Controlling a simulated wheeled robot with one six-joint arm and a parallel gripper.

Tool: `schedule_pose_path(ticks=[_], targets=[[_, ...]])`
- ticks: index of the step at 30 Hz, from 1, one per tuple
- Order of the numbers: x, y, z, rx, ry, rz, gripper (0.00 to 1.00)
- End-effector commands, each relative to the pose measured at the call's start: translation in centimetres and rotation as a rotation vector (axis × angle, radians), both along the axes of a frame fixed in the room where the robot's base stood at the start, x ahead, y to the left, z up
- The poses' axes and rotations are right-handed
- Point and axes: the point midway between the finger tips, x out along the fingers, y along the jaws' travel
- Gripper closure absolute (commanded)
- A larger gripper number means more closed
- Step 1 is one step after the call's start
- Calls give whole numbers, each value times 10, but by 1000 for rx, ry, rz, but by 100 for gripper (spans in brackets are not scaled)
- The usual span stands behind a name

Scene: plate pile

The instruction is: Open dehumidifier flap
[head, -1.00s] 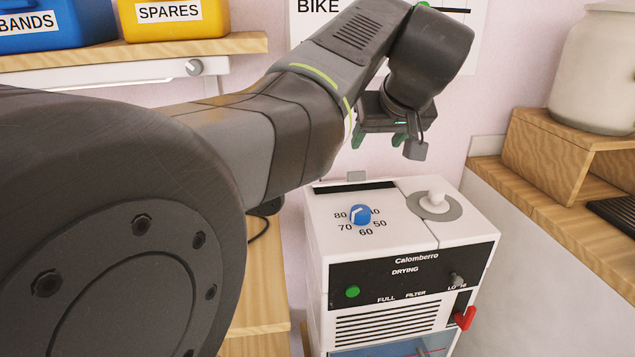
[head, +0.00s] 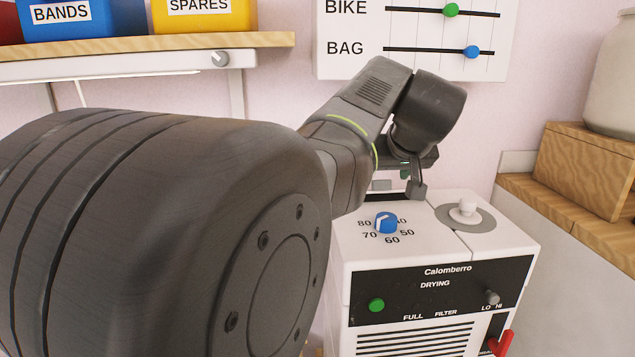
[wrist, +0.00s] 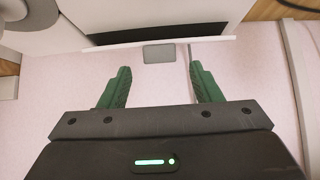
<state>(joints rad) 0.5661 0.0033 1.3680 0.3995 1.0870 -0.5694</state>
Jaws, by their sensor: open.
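The white dehumidifier (head: 440,254) stands below my gripper (head: 408,164). At the back of its top is a dark slot (wrist: 155,34), edged by a thin white strip, which seems to be the flap (wrist: 115,47). A grey tab (wrist: 158,54) sticks out from the strip; it also shows in the head view (head: 381,185). My gripper in the wrist view (wrist: 160,76) is open and empty, its green fingers apart. The tab appears between and beyond the fingertips, with no visible contact. In the head view my arm hides part of the slot, and the fingers are mostly hidden.
The dehumidifier top carries a blue dial (head: 387,222) and a white knob (head: 466,208). A red lever (head: 501,343) is on its front. A wooden shelf (head: 150,49) with bins is at left; a wooden box (head: 587,170) stands at right. The pink wall is close behind.

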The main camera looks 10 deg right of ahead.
Motion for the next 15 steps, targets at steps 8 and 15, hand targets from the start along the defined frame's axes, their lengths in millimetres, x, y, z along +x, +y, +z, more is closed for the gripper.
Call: schedule_pose_path(ticks=[8, 15], targets=[[20, -1, -20, 0, 1, 0, 42], [21, -1, -21, 0, -1, 0, 42]])
